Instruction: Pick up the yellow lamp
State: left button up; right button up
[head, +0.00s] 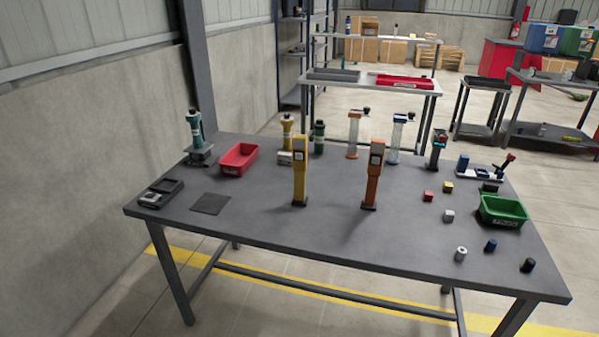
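A yellow lamp (300,174) stands upright near the middle of the grey table (330,228), with a taller boxy head and a dark foot. An orange lamp (373,178) of the same shape stands upright to its right, with a clear gap between them. Neither of my grippers is in view, and nothing touches the yellow lamp from the front.
Behind the yellow lamp stand a smaller yellow tool (287,131) and a green one (319,137). A red bin (239,160) is at the left and a green bin (502,210) at the right. Small blocks and cylinders lie on the right. The front middle is clear.

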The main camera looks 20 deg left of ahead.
aim_at(300, 142)
jog(key=i+j, duration=1)
jog(key=i, duration=0.25)
